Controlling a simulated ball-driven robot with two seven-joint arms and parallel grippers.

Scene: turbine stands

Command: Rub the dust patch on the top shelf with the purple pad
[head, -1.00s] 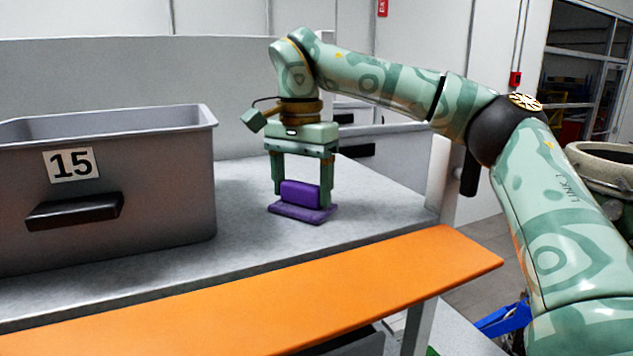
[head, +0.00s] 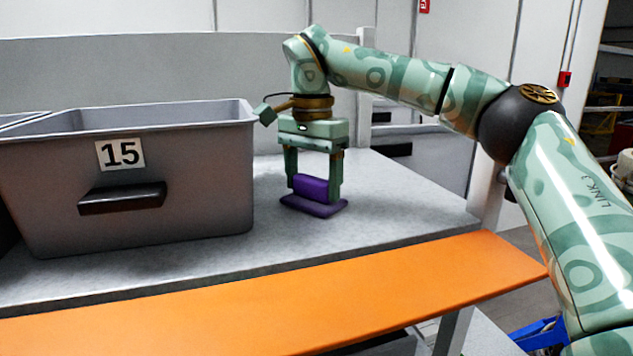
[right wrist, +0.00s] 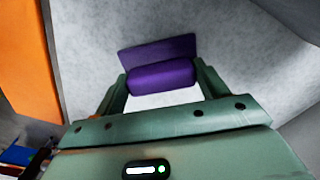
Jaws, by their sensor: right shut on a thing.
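My right gripper (head: 314,187) is shut on the purple pad's raised grip, with one finger at each end. The purple pad (head: 312,208) has a flat base, which lies level on or just above the grey top shelf (head: 405,205). In the right wrist view the pad (right wrist: 160,54) shows beyond the fingers, over the speckled grey surface. I cannot make out a distinct dust patch in either view; the pad may hide part of the surface. My left gripper is not in view.
A grey bin (head: 205,190) labelled 15 stands on the shelf left of the pad, with a gap between. An orange strip (head: 300,300) runs along the shelf's front edge. Bare shelf lies right of the pad. A pale wall panel (head: 130,70) rises behind.

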